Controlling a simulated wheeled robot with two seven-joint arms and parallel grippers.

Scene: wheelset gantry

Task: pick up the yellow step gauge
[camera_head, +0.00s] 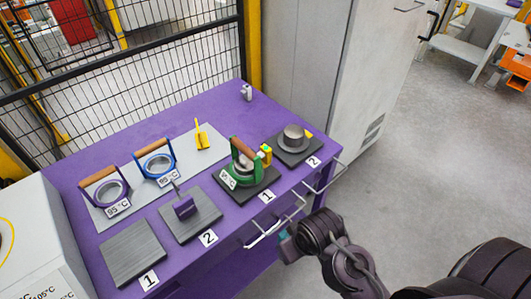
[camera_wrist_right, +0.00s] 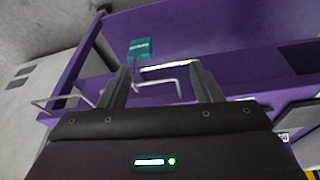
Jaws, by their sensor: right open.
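The yellow step gauge (camera_head: 201,137) stands on the grey mat (camera_head: 190,149) near the back of the purple table, right of the blue-framed tool. Nothing touches it except the mat. My right arm comes in at the lower right of the head view, low in front of the table; its fingers are not clear there. In the right wrist view my right gripper (camera_wrist_right: 162,78) is open and empty, facing the purple table front, with a silver drawer handle (camera_wrist_right: 155,84) showing between its fingers. The gauge is not visible in that view. My left gripper is not in view.
The purple table (camera_head: 195,105) holds purple-framed (camera_head: 105,188), blue-framed (camera_head: 155,160) and green-framed (camera_head: 242,160) tools and several dark plates. A teal tag (camera_wrist_right: 140,49) shows by the table front. A wire fence stands behind, a grey cabinet (camera_head: 345,80) to the right.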

